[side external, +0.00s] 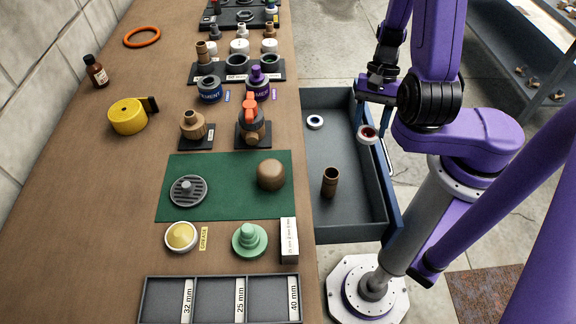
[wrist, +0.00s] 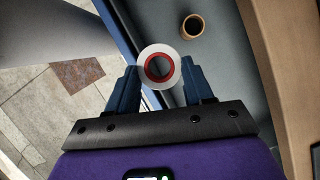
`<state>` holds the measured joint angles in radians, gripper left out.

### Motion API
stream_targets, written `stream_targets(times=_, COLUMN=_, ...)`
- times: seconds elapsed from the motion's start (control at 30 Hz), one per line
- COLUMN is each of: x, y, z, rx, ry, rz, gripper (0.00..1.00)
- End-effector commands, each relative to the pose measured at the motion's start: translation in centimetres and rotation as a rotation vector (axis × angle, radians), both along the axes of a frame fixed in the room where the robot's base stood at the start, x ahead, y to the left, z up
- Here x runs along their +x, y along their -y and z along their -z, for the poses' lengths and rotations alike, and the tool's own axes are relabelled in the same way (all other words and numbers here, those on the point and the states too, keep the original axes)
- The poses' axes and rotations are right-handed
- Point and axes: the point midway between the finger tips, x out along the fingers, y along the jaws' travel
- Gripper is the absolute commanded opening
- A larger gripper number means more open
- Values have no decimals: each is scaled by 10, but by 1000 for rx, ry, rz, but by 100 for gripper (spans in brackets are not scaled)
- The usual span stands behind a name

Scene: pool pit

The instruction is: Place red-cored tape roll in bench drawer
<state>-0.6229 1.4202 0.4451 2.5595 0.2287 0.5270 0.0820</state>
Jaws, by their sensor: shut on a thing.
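The red-cored tape roll (side external: 368,135) is white with a red core. My gripper (side external: 371,122) is shut on it and holds it at the right side of the open bench drawer (side external: 345,225), by the drawer's outer wall. In the wrist view the roll (wrist: 159,66) sits between the two blue fingers (wrist: 160,85), its red core facing the camera. The drawer is pulled out from the bench and is grey inside. A blue-cored white roll (side external: 315,122) and a brown cylindrical fitting (side external: 330,182) are in it. The roll's exact height above the drawer is hard to tell.
A three-part tray (side external: 218,299) lies at the near end. The drawer floor has free room between the blue-cored roll and the brown fitting.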

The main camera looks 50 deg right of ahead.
Motion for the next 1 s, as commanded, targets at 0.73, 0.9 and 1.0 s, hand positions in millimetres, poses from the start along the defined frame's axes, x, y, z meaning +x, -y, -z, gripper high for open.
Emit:
stream_targets(times=0.73, x=15, y=1, z=60, rx=1, ry=2, rz=-1, gripper=23)
stream_targets(times=0.9, x=26, y=2, z=66, rx=-1, ry=0, rz=-2, gripper=23)
stream_targets(times=1.0, x=49, y=2, z=76, rx=-2, ry=3, rz=-6, gripper=23)
